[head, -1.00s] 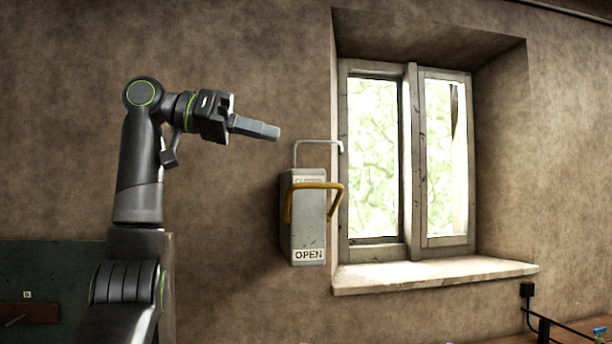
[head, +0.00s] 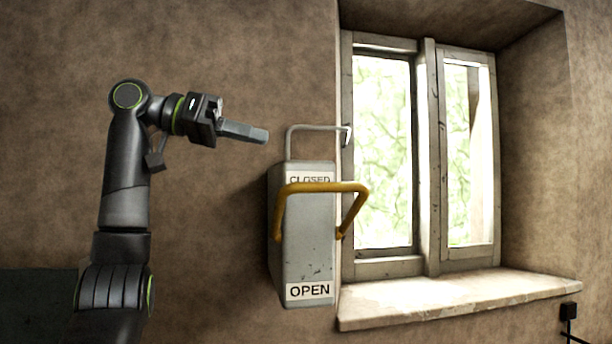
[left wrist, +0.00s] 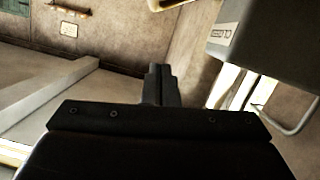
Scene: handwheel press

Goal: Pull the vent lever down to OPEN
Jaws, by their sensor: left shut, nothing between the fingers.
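The vent lever (head: 321,187) is a yellow U-shaped handle on a grey wall box (head: 309,245). Its crossbar sits near the CLOSED label at the top of the box, and the OPEN label (head: 309,290) is at the bottom. My left gripper (head: 266,137) is shut and empty, up and left of the lever, apart from it. In the left wrist view my left gripper (left wrist: 161,70) points away from the camera. The box (left wrist: 262,42) with its CLOSED label shows at the upper right there. My right gripper is not in view.
A thin grey metal rod (head: 318,127) bends from the top of the box toward the window frame. The window (head: 421,150) and its stone sill (head: 460,299) are right of the box. The wall left of the box is bare.

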